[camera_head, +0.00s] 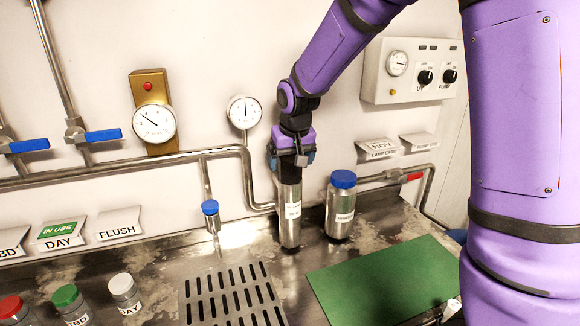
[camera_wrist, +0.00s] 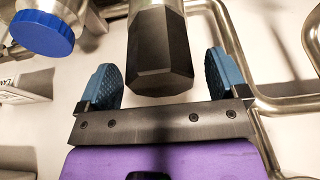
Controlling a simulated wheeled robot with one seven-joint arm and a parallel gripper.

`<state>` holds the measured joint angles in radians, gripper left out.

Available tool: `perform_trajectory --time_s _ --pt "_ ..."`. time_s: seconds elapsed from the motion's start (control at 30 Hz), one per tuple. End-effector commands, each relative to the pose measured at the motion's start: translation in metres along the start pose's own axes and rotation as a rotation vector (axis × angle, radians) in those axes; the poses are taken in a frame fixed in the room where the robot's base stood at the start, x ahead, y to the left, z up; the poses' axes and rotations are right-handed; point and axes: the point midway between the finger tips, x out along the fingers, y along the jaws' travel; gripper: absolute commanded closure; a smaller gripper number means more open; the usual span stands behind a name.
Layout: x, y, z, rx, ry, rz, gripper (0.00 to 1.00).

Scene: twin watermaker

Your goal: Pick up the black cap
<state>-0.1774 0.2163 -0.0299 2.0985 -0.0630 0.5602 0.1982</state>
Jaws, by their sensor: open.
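The black cap (camera_wrist: 160,62) is faceted and sits on the end of a steel cylinder (camera_head: 290,218). The cylinder stands upright on the counter near the wall, with a white label. My gripper (camera_head: 291,158) is above it, pointing down at its top. In the wrist view my gripper's blue pads (camera_wrist: 162,78) are spread on either side of the cap, with visible gaps on both sides. The cap's end face is close to the gripper's palm.
A wider steel bottle with a blue cap (camera_head: 343,180) stands close on the right. A small blue-topped fitting (camera_head: 210,208) is on the left. Wall pipes (camera_head: 246,178) run behind. A green mat (camera_head: 385,281) lies clear at front right; a slotted drain (camera_head: 232,297) is in front.

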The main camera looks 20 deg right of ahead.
Motion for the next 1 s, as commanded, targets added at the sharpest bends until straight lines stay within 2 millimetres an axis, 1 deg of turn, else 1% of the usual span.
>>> perform_trajectory --time_s 0.03,0.1,0.37,0.47,0.5,0.6,0.87,1.0 --pt "0.0059 -0.0002 0.0004 -0.001 -0.002 0.0 0.08" --pt "0.0099 -0.0002 0.0003 0.0 -0.001 0.0 0.08" --pt "0.0117 -0.0002 0.0 0.0 0.001 0.0 0.08" --pt "0.0117 -0.0003 0.0001 0.0 0.001 0.0 0.29" --pt "0.0117 -0.0003 0.0001 0.0 0.001 0.0 0.38" --pt "0.0116 -0.0002 0.0001 0.0 0.0 0.0 0.59" --pt "0.0113 -0.0002 0.0 0.0 0.001 0.0 0.59" --pt "0.0077 -0.0002 -0.0011 0.0 0.001 0.0 0.59"
